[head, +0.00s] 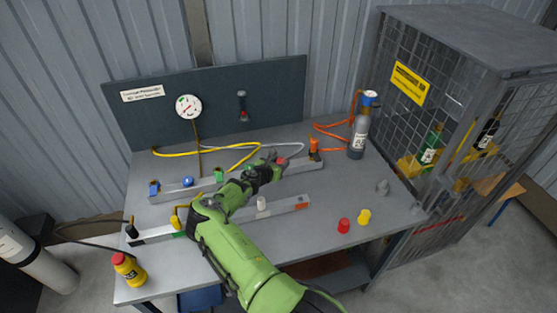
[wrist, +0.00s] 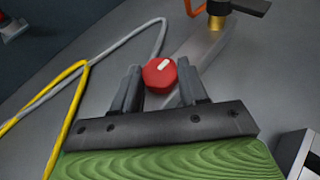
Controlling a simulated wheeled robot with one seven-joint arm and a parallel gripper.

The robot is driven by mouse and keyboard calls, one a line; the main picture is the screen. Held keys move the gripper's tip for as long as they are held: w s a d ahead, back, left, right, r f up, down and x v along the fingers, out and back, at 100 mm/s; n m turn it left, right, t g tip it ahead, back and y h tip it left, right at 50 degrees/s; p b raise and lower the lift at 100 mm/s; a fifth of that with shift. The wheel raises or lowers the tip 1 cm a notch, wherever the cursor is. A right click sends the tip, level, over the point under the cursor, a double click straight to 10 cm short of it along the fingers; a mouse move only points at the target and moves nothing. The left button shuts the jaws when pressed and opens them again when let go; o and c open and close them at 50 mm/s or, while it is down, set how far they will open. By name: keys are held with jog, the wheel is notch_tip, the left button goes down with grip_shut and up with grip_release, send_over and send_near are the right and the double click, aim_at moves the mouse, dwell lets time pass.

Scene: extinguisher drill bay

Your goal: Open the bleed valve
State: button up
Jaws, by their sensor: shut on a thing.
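A round red knob (wrist: 158,76) with a white pointer mark sits on the grey manifold bar in the wrist view. The mark points toward the upper right. My gripper (wrist: 159,84) has one finger on each side of the knob and is shut on it. In the head view my gripper (head: 273,165) is at the rear bar (head: 303,166), and the red knob (head: 281,161) shows just beyond the fingers. No label on the knob is readable, so I cannot tell from a marking that it is the bleed valve.
The rear bar also carries blue and green fittings (head: 188,181). An orange fitting (head: 314,147) stands at its right end. A front bar (head: 288,205) lies nearer. A gauge (head: 188,106) stands behind. A grey bottle (head: 359,135), red cap (head: 344,225) and yellow cap (head: 364,216) are right.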

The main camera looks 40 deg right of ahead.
jog(key=o, duration=1.1)
jog(key=shift+c, duration=0.2)
jog(key=p+v, duration=0.1)
jog(key=v, duration=1.5)
jog(key=shift+s+d, duration=0.1)
